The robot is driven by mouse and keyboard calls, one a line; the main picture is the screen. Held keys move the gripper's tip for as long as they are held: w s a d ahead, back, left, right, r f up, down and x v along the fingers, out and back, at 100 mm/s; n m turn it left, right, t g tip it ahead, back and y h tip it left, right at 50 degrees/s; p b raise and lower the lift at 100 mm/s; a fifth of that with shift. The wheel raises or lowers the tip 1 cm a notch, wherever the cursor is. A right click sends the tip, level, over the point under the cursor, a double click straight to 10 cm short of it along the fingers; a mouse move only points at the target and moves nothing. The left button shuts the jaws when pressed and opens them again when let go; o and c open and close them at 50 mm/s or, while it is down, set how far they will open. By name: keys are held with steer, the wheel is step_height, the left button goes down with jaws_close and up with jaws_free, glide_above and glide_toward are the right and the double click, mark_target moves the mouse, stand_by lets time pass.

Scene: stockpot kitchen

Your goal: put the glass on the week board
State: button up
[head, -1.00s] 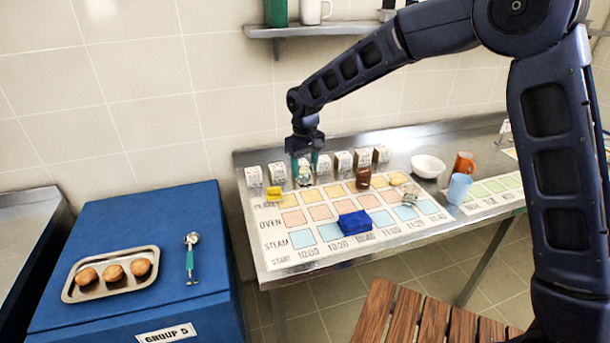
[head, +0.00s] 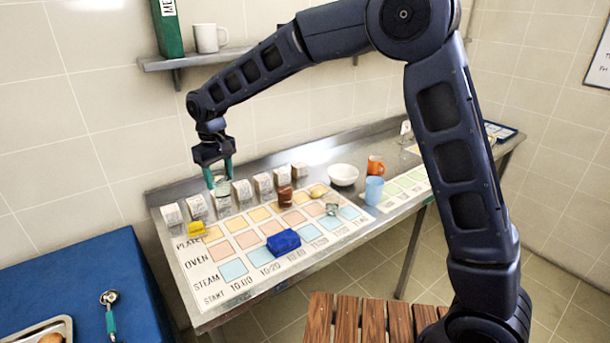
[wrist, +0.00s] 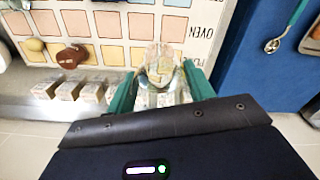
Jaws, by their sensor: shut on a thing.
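My gripper (head: 219,178) is at the back left of the steel counter, with its teal fingers pointing down. It is shut on the clear glass (head: 221,187), which appears just above the row of small boxes. In the wrist view the glass (wrist: 161,62) sits between the two fingers, and patterned box faces show through and around it. A white chart (head: 208,268) with coloured squares, marked plate, oven, steam and start, lies in front. A second white board (head: 408,187) with green squares lies farther right. I cannot read which is the week board.
Several small boxes (head: 263,185) line the chart's back edge. On the chart are a yellow block (head: 196,229), blue block (head: 283,242), brown item (head: 285,194) and small clear item (head: 332,209). A blue cup (head: 374,190), orange mug (head: 376,166) and white bowl (head: 343,174) stand right.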

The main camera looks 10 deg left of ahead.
steer(key=shift+r, duration=0.1)
steer(key=w+d+m, duration=0.4)
steer(key=w+d, duration=0.8)
steer(key=w, duration=0.4)
steer(key=w+d+m, duration=0.4)
steer(key=w+d, duration=0.8)
steer(key=w, duration=0.5)
steer(key=w+d+m, duration=0.3)
steer(key=w+d, duration=0.2)
steer(key=d, duration=0.9)
steer(key=w+d+m, duration=0.3)
steer(key=w+d, duration=0.2)
steer(key=d, duration=0.9)
steer(key=w+d+m, duration=0.3)
steer(key=w+d, duration=0.2)
steer(key=d, duration=0.9)
steer(key=f, duration=1.9)
steer(key=shift+d+f, duration=0.25)
steer(key=shift+f, duration=0.1)
steer(key=shift+f, duration=0.1)
steer(key=o, duration=1.2)
steer(key=shift+c, duration=0.2)
